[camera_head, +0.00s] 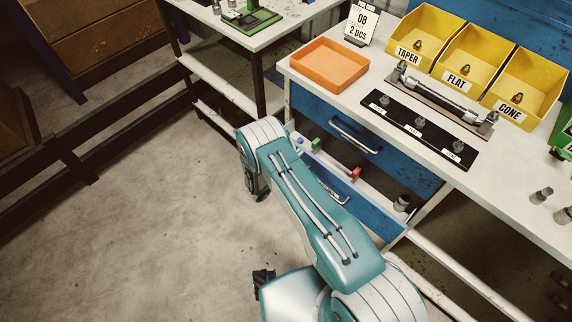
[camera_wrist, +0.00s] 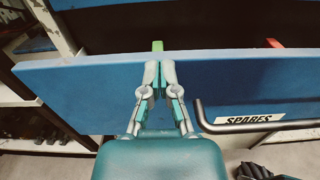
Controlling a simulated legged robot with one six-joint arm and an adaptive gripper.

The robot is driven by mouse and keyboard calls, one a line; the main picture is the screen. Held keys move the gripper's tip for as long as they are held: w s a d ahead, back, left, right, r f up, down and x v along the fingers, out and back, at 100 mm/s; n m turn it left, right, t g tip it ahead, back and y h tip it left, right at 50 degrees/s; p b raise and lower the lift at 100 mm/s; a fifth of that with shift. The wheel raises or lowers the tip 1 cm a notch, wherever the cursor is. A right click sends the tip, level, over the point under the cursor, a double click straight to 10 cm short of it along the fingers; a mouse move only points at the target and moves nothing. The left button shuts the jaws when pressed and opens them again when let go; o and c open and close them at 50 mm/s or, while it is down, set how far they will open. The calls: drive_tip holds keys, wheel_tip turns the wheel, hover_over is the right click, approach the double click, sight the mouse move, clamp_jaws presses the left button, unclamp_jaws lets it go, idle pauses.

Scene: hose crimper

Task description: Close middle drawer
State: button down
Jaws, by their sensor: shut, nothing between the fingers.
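The middle drawer (camera_head: 367,214) stands pulled out below the closed top drawer (camera_head: 315,112) of the blue cabinet. Small red, green and blue parts and a grey cylinder show inside it. In the wrist view its blue front (camera_wrist: 90,92) spans the picture, with a dark bar handle (camera_wrist: 250,126) and a "SPARES" label right of my gripper. My gripper (camera_wrist: 160,70) is shut and empty, in front of the drawer front with its fingertips near the top edge, left of the handle. I cannot tell whether they touch. In the head view my arm hides the gripper.
The white worktop (camera_head: 300,70) above holds an orange tray (camera_head: 328,66), yellow bins (camera_head: 428,38) and a black plate with fittings (camera_head: 418,130). A second bench (camera_head: 262,38) with shelves stands left of the cabinet. The concrete floor (camera_head: 150,200) at left is clear.

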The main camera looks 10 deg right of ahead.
sight(317, 140)
drive_tip(key=x, duration=1.1)
drive_tip(key=shift+w+d, duration=0.1)
drive_tip(key=shift+d, duration=0.15)
drive_tip(key=shift+w+d, duration=0.1)
drive_tip(key=shift+w, duration=0.05)
drive_tip(key=shift+w+a, duration=0.2)
drive_tip(key=shift+a, duration=0.1)
drive_tip(key=shift+d+r, duration=0.15)
drive_tip(key=shift+d, duration=0.15)
drive_tip(key=shift+a, duration=0.3)
drive_tip(key=v, duration=1.4)
drive_tip(key=shift+f, duration=0.25)
